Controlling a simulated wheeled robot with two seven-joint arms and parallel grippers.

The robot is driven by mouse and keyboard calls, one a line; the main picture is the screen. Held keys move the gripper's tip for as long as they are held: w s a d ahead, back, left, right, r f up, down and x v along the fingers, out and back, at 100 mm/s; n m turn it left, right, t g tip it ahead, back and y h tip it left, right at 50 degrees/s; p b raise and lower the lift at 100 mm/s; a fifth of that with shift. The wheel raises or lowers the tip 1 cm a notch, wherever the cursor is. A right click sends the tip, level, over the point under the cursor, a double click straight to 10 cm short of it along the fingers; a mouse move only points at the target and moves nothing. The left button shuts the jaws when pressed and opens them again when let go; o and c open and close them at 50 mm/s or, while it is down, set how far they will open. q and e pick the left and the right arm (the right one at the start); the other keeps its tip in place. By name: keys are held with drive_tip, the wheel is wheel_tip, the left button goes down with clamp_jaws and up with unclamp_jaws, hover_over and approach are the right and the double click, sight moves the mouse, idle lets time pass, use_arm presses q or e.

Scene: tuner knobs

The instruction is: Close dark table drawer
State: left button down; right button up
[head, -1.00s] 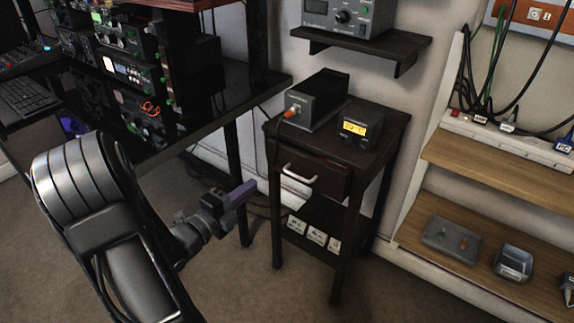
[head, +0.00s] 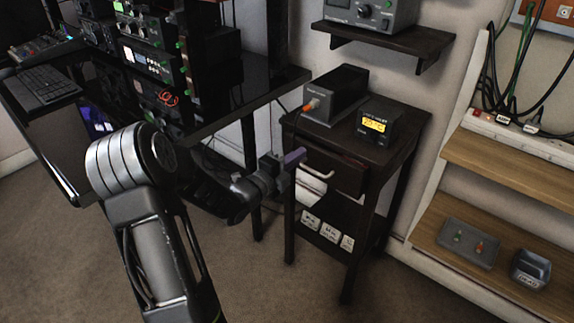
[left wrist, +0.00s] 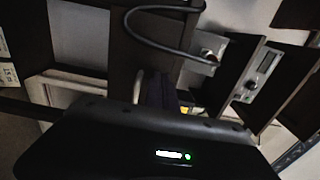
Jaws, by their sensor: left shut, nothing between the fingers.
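The small dark table (head: 411,125) stands right of centre in the head view. Its dark drawer (head: 346,180) has a pale metal bar handle (head: 318,174); the drawer seems to stick out a little, but how far is hard to tell. My left gripper (head: 296,157) is shut and empty, its purplish fingertips just left of the handle, in front of the drawer. Whether they touch it I cannot tell. In the left wrist view the fingers (left wrist: 160,90) show beside the handle (left wrist: 138,86). My right gripper is out of view.
On the table stand a black box (head: 337,92) with an orange plug and cable, and a small meter (head: 378,125) with a lit yellow display. A black desk (head: 215,115) with radio gear is to the left. A wooden shelf unit (head: 505,165) stands to the right.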

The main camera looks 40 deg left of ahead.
sight(309, 146)
use_arm(q)
drive_tip(key=shift+w, duration=0.35)
drive_tip(key=shift+w+f, duration=0.1)
drive_tip(key=shift+w, duration=0.1)
drive_tip(key=w+b, duration=0.3)
drive_tip(key=shift+w+f, duration=0.1)
drive_tip(key=shift+w, duration=0.3)
drive_tip(key=shift+a+r, duration=0.1)
drive_tip(key=shift+r, duration=0.35)
